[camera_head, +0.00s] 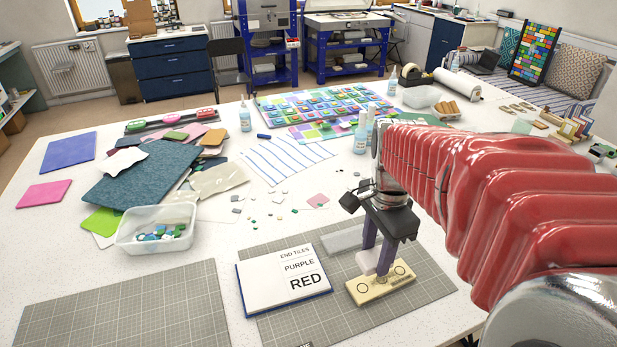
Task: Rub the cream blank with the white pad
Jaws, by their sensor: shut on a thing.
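The cream blank (362,294) lies on the grey cutting mat at the front right. It is a flat cream bar with dark ring marks and small dark print near its right end. My gripper (378,265) points down over the blank, with its dark fingers shut on the white pad (366,262). The pad is small and pale, low between the fingers, and partly hidden by them. It is at or just above the top of the blank; I cannot tell if they touch.
A clear tub (155,240) of glass pieces and another grey mat (125,310) are left. Bottles (360,135) stand farther back.

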